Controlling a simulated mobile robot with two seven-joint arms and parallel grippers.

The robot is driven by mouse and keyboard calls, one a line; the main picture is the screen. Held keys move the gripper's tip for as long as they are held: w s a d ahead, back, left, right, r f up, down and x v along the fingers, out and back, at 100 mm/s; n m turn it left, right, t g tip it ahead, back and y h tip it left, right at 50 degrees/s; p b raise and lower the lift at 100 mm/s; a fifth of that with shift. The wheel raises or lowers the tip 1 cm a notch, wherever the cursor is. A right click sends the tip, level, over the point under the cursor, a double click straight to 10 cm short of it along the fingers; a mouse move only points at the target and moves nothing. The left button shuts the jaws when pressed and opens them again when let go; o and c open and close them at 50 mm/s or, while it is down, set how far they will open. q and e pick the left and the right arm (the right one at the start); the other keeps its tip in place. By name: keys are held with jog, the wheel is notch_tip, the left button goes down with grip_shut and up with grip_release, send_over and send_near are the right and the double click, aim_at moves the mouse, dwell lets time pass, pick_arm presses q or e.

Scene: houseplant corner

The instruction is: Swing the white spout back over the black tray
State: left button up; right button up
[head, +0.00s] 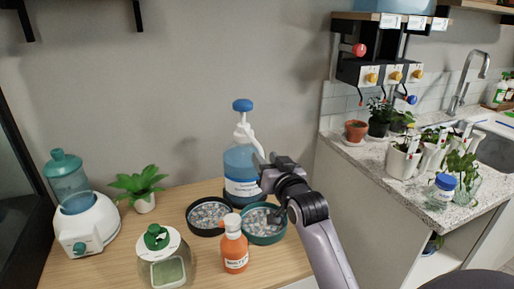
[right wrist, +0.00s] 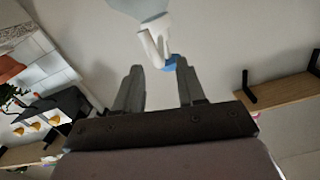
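The white spout (head: 246,133) sits under a blue cap (head: 242,105) on top of a bottle of blue liquid (head: 240,163). It points to the right and down, to the side of the green tray (head: 262,241). The black tray (head: 203,233) lies in front of the bottle, left of the green one. Both hold grey pebbles. My right gripper (head: 262,165) is beside the bottle's right side, near the spout's tip. In the right wrist view its fingers (right wrist: 158,72) are apart, with the spout (right wrist: 154,44) just beyond and between the tips; contact cannot be told. My left gripper is out of view.
An orange bottle (head: 234,248) stands in front between the trays. A green-lidded jar (head: 165,262), a small potted plant (head: 143,192) and a white-and-teal device (head: 82,222) stand to the left. A counter with pots (head: 400,160) is at right.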

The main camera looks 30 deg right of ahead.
aim_at(261, 150)
jog(key=shift+w+d+r, duration=0.25)
jog(key=shift+w+r, duration=0.1)
jog(key=shift+w, duration=0.1)
jog(key=shift+x, duration=3.25)
grip_shut()
